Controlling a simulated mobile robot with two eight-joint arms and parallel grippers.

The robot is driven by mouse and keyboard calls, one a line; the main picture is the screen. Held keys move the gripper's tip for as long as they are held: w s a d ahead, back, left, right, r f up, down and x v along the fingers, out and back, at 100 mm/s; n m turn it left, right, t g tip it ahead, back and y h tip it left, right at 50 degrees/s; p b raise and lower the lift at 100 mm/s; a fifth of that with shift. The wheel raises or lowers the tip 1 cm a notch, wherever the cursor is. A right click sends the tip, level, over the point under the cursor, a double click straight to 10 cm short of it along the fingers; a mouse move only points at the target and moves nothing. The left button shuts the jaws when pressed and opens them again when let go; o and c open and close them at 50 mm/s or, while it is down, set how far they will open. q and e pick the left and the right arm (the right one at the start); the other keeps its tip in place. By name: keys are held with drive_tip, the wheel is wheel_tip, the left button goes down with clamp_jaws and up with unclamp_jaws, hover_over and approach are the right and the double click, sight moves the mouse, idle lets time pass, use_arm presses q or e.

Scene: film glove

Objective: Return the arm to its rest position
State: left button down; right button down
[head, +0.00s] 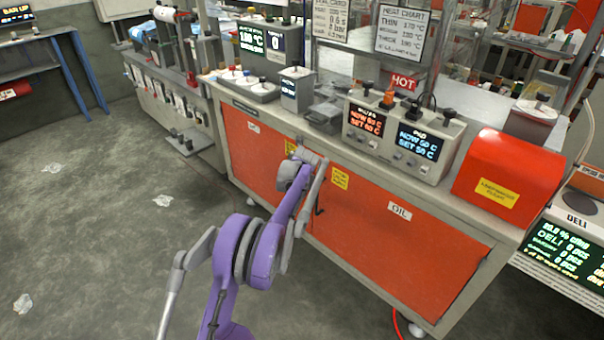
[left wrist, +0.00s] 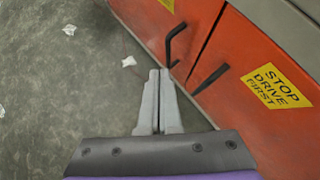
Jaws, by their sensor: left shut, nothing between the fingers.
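My left arm is purple and grey and reaches up from the bottom of the head view toward the front of the orange cabinet (head: 380,235). My left gripper (left wrist: 158,75) is shut and empty in the left wrist view, its two grey fingers side by side. There its tips show just below a black door handle (left wrist: 176,42); I cannot tell whether they touch it. In the head view the gripper's fingers are hard to make out against the cabinet. My right gripper is in neither view.
The cabinet top carries two temperature controllers (head: 388,138), a red box (head: 505,178) and a small grey unit (head: 297,90). A workbench (head: 185,110) stands at the left. Grey floor (head: 90,220) with a few paper scraps (head: 162,200) lies open left of my arm.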

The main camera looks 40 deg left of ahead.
use_arm(q)
drive_tip(key=shift+s+r, duration=0.2)
